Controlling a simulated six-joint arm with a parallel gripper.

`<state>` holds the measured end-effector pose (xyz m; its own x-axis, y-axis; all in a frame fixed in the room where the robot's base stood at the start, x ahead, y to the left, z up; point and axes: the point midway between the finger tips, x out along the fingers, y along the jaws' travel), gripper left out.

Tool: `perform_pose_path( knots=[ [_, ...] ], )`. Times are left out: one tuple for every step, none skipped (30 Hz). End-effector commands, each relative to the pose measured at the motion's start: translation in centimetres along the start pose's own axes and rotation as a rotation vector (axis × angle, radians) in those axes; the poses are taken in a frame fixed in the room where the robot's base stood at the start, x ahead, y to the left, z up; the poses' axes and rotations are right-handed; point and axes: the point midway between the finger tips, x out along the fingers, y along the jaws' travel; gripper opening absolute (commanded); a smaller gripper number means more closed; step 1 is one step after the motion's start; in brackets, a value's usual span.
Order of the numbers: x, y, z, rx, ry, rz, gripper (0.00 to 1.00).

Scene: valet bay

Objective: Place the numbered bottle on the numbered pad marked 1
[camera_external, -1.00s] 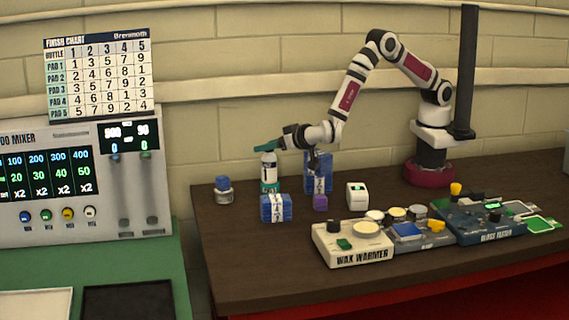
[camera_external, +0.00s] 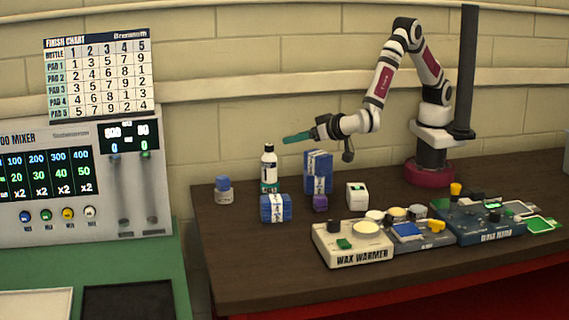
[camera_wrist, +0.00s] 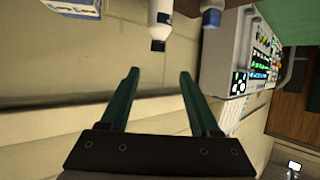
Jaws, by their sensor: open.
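The numbered bottle (camera_external: 268,172) stands upright on the dark bench, white with a black cap, a "1" on its label and a teal lower part. In the wrist view the bottle (camera_wrist: 161,18) shows at the top, beyond my fingertips. My gripper (camera_external: 288,139) is open and empty, with teal fingers, above and to the right of the bottle and apart from it. In the wrist view nothing is between the fingers of my gripper (camera_wrist: 159,75). No pad marked 1 can be made out; the surface under the bottle is unclear.
A tall blue box (camera_external: 318,172), a blue-and-white bundle (camera_external: 275,209), a purple block (camera_external: 320,203) and a blue-topped jar (camera_external: 223,192) stand near the bottle. A white box (camera_external: 357,196) and the wax warmer (camera_external: 352,244) are to the right. The front left bench is clear.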

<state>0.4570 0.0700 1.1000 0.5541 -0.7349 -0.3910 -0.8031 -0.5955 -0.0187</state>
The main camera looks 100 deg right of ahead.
Motion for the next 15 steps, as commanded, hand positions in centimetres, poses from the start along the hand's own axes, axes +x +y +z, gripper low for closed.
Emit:
perform_pose_path(
  knots=[
    [0.2, -0.6, -0.8, 0.041, -0.023, -0.046, 0.63],
    [0.3, -1.4, -1.6, 0.082, -0.050, -0.100, 0.63],
    [0.3, -2.7, -3.0, 0.145, -0.102, -0.203, 0.63],
    [-0.1, -3.7, -4.1, 0.190, -0.154, -0.297, 0.63],
    [-0.8, -4.6, -5.3, 0.228, -0.217, -0.400, 0.63],
    [-2.3, -5.4, -6.6, 0.252, -0.312, -0.539, 0.63],
    [-3.8, -5.4, -7.1, 0.249, -0.391, -0.633, 0.63],
    [-5.5, -4.8, -7.4, 0.228, -0.470, -0.715, 0.63],
    [-7.8, -3.2, -7.3, 0.178, -0.581, -0.798, 0.63],
    [-9.6, -1.3, -6.7, 0.125, -0.667, -0.838, 0.63],
    [-11.1, 1.0, -5.9, 0.064, -0.752, -0.857, 0.63],
    [-12.8, 4.8, -4.6, -0.023, -0.859, -0.849, 0.63],
    [-13.8, 8.0, -3.5, -0.086, -0.933, -0.820, 0.63],
    [-14.6, 11.2, -2.5, -0.145, -1.002, -0.775, 0.63],
    [-15.4, 15.3, -1.2, -0.210, -1.079, -0.699, 0.63]
  ],
)
